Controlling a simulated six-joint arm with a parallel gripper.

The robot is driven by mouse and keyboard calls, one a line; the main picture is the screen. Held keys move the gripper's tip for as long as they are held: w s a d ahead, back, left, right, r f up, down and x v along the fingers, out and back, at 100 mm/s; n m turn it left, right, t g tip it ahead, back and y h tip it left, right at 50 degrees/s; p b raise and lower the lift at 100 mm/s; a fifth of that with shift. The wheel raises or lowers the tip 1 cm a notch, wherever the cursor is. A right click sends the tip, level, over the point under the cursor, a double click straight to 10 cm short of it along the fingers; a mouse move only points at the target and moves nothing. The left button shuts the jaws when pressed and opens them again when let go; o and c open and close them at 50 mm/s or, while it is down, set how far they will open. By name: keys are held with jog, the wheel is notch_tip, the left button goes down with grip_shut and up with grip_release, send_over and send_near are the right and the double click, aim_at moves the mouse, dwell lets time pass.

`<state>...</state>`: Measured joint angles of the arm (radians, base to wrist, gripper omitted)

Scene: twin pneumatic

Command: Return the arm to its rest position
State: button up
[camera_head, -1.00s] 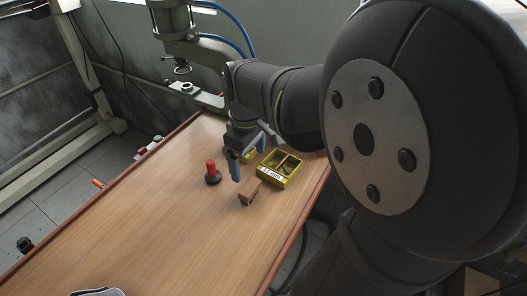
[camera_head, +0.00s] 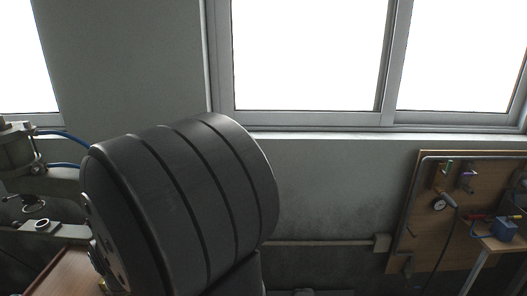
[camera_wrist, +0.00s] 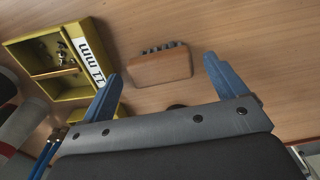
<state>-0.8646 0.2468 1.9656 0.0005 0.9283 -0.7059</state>
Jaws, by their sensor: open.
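My gripper (camera_wrist: 162,68) shows in the wrist view, its two blue fingers spread apart with nothing held between them. A wooden block (camera_wrist: 160,69) with several dark pegs along one side lies on the table beyond the fingertips. A yellow two-compartment bin (camera_wrist: 20,47) with an "11 mm" label is at the upper left, with small metal parts in one compartment. The left finger overlaps the bin's edge in the picture; I cannot tell the gap. In the head view my arm's dark joint fills the left middle, and the gripper is out of sight.
A press (camera_head: 20,150) with blue hoses stands at the left of the head view, near a corner of the wooden table (camera_head: 62,275). A tool board (camera_head: 420,235) and a small side table (camera_head: 497,243) are at the right. Windows line the back wall.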

notch_tip(320, 180, down, 3)
jog(key=shift+r, duration=1.45)
